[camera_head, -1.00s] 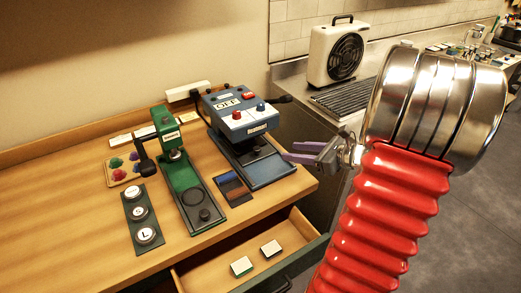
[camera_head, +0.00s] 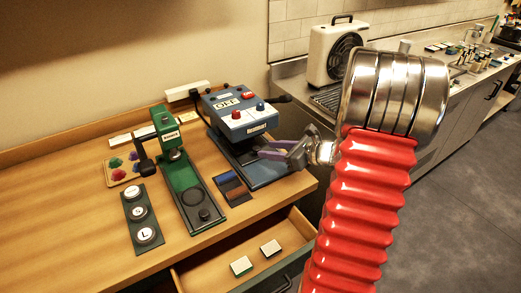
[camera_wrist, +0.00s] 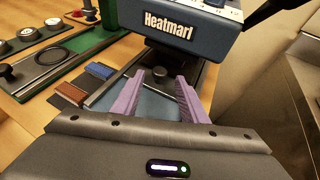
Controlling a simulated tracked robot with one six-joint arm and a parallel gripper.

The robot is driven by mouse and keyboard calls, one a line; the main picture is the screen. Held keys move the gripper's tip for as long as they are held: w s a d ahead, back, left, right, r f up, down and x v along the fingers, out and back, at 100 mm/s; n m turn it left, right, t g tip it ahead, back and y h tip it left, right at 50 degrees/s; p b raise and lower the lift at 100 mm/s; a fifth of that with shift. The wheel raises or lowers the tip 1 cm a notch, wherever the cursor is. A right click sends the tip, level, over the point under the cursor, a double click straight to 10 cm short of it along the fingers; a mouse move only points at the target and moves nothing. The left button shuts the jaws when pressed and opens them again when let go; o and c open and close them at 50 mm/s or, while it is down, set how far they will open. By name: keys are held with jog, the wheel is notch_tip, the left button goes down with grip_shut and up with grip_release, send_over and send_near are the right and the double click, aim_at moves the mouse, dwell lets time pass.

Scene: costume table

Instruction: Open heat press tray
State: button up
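The heat press (camera_head: 240,112) is a blue machine with an "OFF" label and red and blue knobs, at the back right of the wooden table. Its Heatmarl-labelled head (camera_wrist: 185,25) shows at the top of the wrist view. Its blue lower tray (camera_wrist: 155,103) sticks out in front, partly hidden by my fingers. My gripper (camera_head: 268,149) is over the tray's right side in the head view.
A green press (camera_head: 185,180) stands left of the heat press. A small dark mat with coloured swatches (camera_head: 232,188) lies between them. An open drawer (camera_head: 220,284) holding two small blocks juts out below the table front. A white fan heater (camera_head: 330,50) stands behind right.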

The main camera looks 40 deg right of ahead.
aim_at(258, 149)
jog(key=shift+x, duration=2.2)
grip_shut()
